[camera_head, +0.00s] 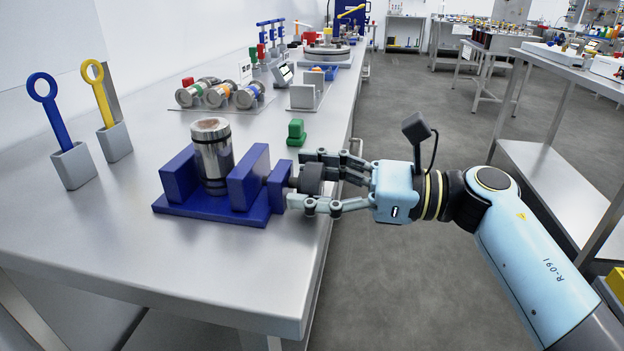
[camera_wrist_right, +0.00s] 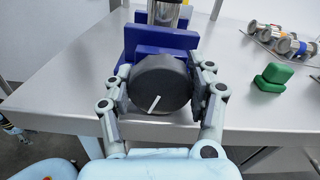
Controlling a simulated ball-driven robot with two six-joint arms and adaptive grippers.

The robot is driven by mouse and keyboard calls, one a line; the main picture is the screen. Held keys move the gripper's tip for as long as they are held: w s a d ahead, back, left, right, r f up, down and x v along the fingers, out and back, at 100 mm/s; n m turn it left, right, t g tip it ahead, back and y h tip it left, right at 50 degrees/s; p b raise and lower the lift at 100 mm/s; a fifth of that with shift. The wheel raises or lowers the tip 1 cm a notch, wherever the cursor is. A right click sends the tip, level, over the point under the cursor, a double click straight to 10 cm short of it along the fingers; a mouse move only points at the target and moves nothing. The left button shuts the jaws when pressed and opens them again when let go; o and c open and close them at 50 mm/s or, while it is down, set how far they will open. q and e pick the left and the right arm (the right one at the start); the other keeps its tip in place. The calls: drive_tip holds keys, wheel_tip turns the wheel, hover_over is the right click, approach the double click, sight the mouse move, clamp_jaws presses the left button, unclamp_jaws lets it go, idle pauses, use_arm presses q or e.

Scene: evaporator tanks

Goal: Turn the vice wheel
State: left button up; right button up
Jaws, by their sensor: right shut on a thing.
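The blue vice (camera_head: 230,209) stands near the front edge of the steel table, with a metal cylinder (camera_head: 213,158) upright between its jaws. Its dark round wheel (camera_head: 311,179) faces the table's edge. In the right wrist view the wheel (camera_wrist_right: 161,84) carries a white line that leans from lower left to upper right. My right gripper (camera_head: 310,182) is shut on the wheel, one finger on each side of it; its fingers also show in the right wrist view (camera_wrist_right: 161,92). My left gripper is not in the head view.
A green block (camera_head: 296,133) stands on the table just behind the wheel. Several metal cylinders (camera_head: 219,95) lie on a rack farther back. A blue ring tool (camera_head: 50,105) and a yellow ring tool (camera_head: 99,95) stand in grey holders at the left. The table front left of the vice is clear.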

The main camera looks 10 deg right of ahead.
drive_tip(key=shift+m+p, duration=0.4)
drive_tip(key=shift+m, duration=1.3)
drive_tip(key=o, duration=0.9)
drive_tip(key=v, duration=1.2)
